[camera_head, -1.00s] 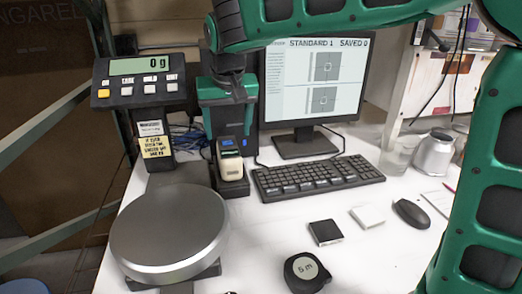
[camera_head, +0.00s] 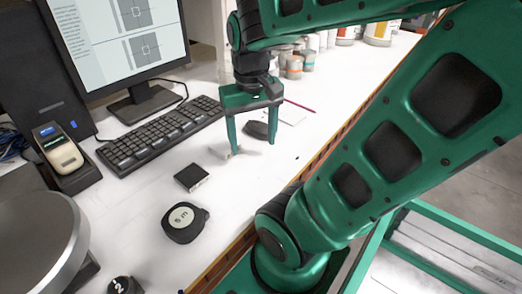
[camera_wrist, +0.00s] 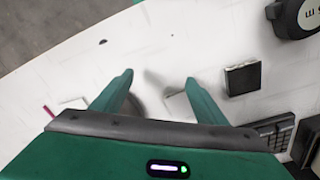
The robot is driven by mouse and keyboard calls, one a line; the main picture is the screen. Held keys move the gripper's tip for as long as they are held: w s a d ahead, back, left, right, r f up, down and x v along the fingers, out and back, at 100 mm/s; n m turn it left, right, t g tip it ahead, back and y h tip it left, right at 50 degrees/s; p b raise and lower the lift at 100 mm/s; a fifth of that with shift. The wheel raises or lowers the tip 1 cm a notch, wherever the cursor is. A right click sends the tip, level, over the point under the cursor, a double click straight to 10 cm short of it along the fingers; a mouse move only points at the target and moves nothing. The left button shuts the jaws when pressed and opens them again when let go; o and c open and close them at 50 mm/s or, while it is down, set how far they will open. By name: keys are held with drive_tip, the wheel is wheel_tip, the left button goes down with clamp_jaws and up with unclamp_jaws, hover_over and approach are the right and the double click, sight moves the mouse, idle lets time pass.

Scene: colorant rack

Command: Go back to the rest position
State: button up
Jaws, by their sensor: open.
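My gripper (camera_head: 251,148) is open and empty, pointing down over the white table (camera_head: 140,215). In the head view it hangs in front of the black mouse (camera_head: 256,130), and its left finger partly covers a small white tile (camera_head: 227,153). In the wrist view the two fingers are spread (camera_wrist: 159,78) with only bare table and shadow between the tips. A handheld measuring device (camera_head: 60,150) with a small screen stands in its dock at the left, well apart from my gripper.
The monitor (camera_head: 125,45) stands behind. The scale pan (camera_head: 38,235) is at the left edge. Cans (camera_head: 294,66) stand at the back. The table's edge runs along the right.

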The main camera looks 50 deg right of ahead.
drive_tip(key=shift+m+y, duration=0.3)
drive_tip(key=s, duration=0.1)
drive_tip(key=s+f, duration=0.1)
drive_tip(key=s, duration=0.1)
drive_tip(key=s+f, duration=0.1)
drive_tip(key=shift+s, duration=0.15)
idle(0.7)
